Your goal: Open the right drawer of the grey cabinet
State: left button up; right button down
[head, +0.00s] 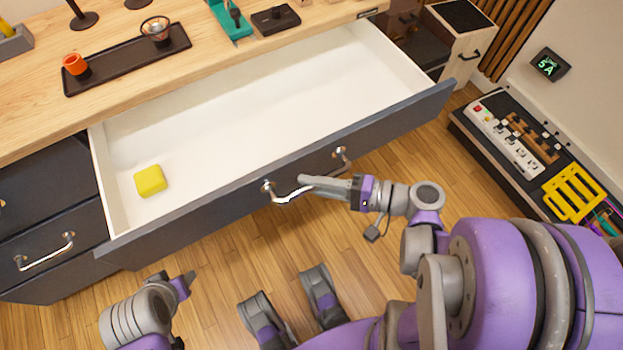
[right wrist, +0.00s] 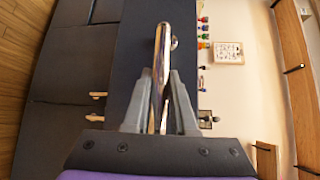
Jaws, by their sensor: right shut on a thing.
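The grey cabinet (head: 45,215) has a wooden top. Its wide right drawer (head: 170,240) is pulled far out, and the white inside shows. A silver handle (head: 290,194) sits on the drawer's dark front. My right gripper (head: 305,183) is shut on this handle; the right wrist view shows the handle (right wrist: 162,45) between the two fingers (right wrist: 160,85). My left gripper (head: 183,286) is low at the left, in front of the cabinet and apart from it. Its jaws are not clear.
A yellow block (head: 150,181) lies in the drawer's left part. On the top are a black tray (head: 125,62) with an orange cup (head: 75,65), and a teal stand (head: 230,18). At the right is a low bench (head: 555,160) with devices. Wooden floor lies before the drawer.

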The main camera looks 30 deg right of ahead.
jog(key=c, duration=0.7)
grip_release()
jog(key=shift+c, duration=0.2)
jog(key=shift+d, duration=0.1)
jog(key=v, duration=1)
jog(key=shift+s+d+p, duration=0.2)
jog(key=shift+s+p, duration=0.1)
jog(key=shift+s, duration=0.1)
